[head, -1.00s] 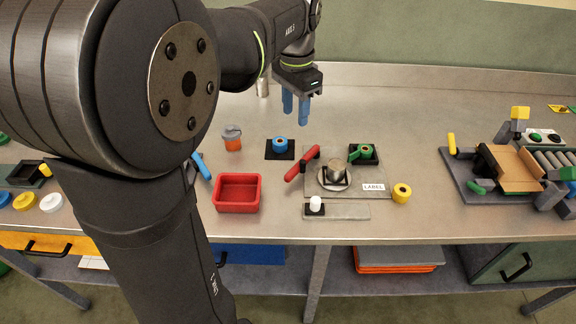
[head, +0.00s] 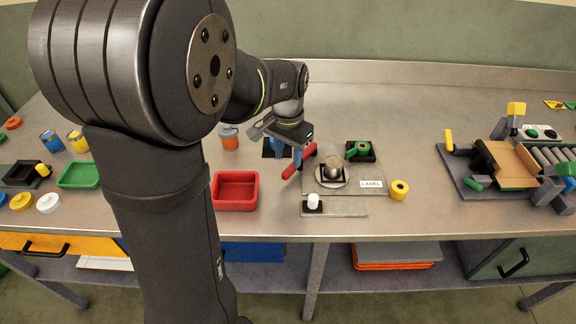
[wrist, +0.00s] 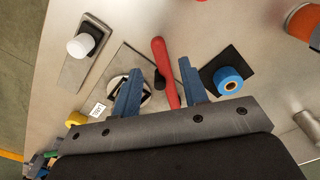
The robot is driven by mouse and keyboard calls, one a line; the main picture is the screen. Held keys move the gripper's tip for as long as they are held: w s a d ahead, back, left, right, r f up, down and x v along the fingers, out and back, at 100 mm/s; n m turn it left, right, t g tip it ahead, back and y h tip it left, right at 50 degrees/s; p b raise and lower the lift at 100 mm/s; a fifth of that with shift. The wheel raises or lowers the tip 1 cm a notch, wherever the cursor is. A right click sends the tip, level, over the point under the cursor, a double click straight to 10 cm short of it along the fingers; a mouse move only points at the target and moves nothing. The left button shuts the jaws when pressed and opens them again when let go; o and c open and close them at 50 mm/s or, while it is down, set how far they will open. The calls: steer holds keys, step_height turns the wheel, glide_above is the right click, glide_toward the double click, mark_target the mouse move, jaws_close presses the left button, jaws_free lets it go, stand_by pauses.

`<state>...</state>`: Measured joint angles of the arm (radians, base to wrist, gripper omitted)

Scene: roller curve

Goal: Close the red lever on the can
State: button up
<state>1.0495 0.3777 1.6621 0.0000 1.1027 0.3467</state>
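The red lever (head: 294,168) sticks up at a slant at the left edge of the clear plate, left of the can. The metallic can (head: 333,166) stands on a round white base. My gripper (head: 289,154) is at the lever, its blue fingers pointing down. In the wrist view my gripper (wrist: 160,85) is open, and the red lever (wrist: 160,55) runs between the two fingers with gaps on both sides. The can is largely hidden there behind the left finger; its white base (wrist: 117,85) shows. I cannot tell whether a finger touches the lever.
A blue roll on a black pad (wrist: 230,78) lies close to the right finger. A green-handled part (head: 358,150), a white knob (head: 313,201) and a yellow roll (head: 399,190) surround the can. A red tray (head: 236,191) stands at left.

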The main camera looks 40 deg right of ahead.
mark_target(288, 170)
steer(key=shift+f, duration=2.4)
jaws_close()
